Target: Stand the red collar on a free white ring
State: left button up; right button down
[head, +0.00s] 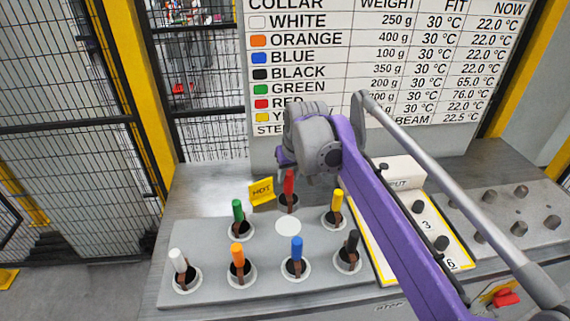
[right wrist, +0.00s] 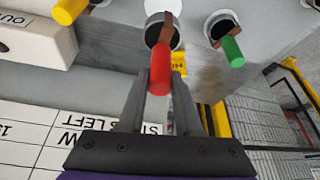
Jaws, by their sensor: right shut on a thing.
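The red collar (head: 289,183) shows its upright red handle at the back middle of the grey block, above a dark-centred ring. My right gripper (head: 287,166) is at the top of this handle. In the right wrist view, the red collar (right wrist: 160,68) has its handle between the two fingers of my right gripper (right wrist: 157,84), which is shut on it. Its lower part is over or in a pale ring (right wrist: 163,22); I cannot tell if it is lifted. A bare white ring (head: 288,226) lies just in front, with nothing on it. My left gripper is not in view.
Green (head: 238,210), yellow (head: 337,201), orange (head: 238,256), blue (head: 296,250), black (head: 351,243) and white (head: 178,261) handles stand around the bare ring. A yellow HOT sign (head: 262,191) stands behind. A numbered panel (head: 425,225) is at right.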

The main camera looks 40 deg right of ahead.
aim_at(288, 193)
notch_tip(288, 193, down, 3)
jog(key=shift+w+r+b, duration=0.15)
jog(key=shift+b, duration=0.45)
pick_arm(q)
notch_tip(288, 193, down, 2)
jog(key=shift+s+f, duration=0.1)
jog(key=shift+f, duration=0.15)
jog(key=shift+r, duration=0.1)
pick_arm(e)
jog(key=shift+r, duration=0.1)
jog(key=shift+f+b, duration=0.75)
jog(key=shift+f, duration=1.4)
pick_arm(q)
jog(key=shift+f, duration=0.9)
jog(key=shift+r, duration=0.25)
